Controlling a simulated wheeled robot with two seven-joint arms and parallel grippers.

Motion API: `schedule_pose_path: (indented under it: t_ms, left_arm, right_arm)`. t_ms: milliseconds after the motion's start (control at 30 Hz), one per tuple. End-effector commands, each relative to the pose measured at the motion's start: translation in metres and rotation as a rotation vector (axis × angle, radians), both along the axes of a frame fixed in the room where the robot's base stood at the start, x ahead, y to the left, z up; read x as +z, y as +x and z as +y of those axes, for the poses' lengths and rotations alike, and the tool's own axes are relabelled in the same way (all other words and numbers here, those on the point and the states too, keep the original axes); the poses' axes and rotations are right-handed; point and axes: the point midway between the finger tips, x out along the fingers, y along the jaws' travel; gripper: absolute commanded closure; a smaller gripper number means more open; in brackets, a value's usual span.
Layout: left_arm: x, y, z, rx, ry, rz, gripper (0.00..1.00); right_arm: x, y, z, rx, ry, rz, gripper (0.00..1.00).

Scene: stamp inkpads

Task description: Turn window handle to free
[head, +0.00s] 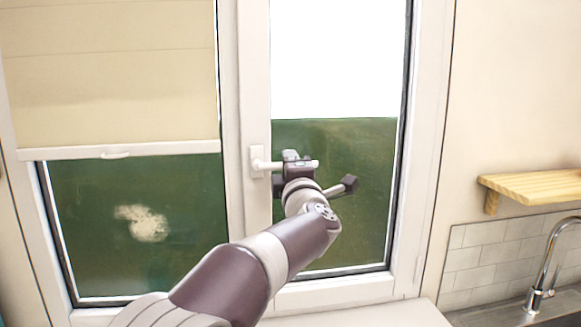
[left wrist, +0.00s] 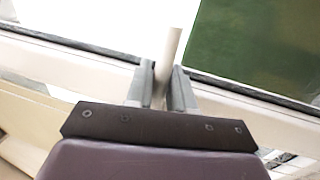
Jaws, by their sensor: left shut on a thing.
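The white window handle (head: 262,163) is on the frame of the right window sash (head: 255,215). Its lever lies horizontal, pointing right from its base plate, and its tip shows past my gripper. My left gripper (head: 291,165) is shut around the lever, partly hiding its middle. In the left wrist view the handle's bar (left wrist: 169,58) sits between the two grey fingers of my left gripper (left wrist: 161,90). The right sash looks closed against its outer frame. My right gripper is not in view.
A beige blind (head: 110,70) covers the upper left pane. A wooden shelf (head: 530,186) is on the right wall above a tap (head: 548,270) and sink. A white sill (head: 370,314) runs below the window. The space before the right pane is free apart from my arm.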

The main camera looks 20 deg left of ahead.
Motion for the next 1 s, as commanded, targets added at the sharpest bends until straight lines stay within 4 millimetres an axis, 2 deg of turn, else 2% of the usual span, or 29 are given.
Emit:
schedule_pose_path:
  t_ms: [167, 200, 233, 567, 667, 900, 1000]
  left_arm:
    - [0.001, 0.000, 0.001, 0.001, -0.002, -0.003, 1.00]
    - [0.001, -0.001, 0.001, 0.001, -0.002, -0.003, 0.65]
    - [0.001, -0.001, 0.001, 0.001, -0.002, -0.003, 0.61]
    - [-0.001, -0.005, -0.002, 0.001, -0.001, -0.003, 0.61]
    - [-0.007, -0.022, -0.011, -0.003, -0.002, -0.003, 0.61]
    - [-0.020, -0.080, -0.039, -0.004, -0.002, -0.004, 0.61]
    - [-0.023, -0.097, -0.047, -0.003, -0.001, -0.004, 0.61]
  right_arm:
    - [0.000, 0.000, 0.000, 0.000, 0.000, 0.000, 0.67]
    - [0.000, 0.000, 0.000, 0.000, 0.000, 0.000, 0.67]
    - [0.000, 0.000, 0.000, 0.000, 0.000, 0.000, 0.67]
    - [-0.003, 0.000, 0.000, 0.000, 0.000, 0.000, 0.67]
    - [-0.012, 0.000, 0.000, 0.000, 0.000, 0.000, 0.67]
    - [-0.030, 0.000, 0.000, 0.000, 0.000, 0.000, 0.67]
    - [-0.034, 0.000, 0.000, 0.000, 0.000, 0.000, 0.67]
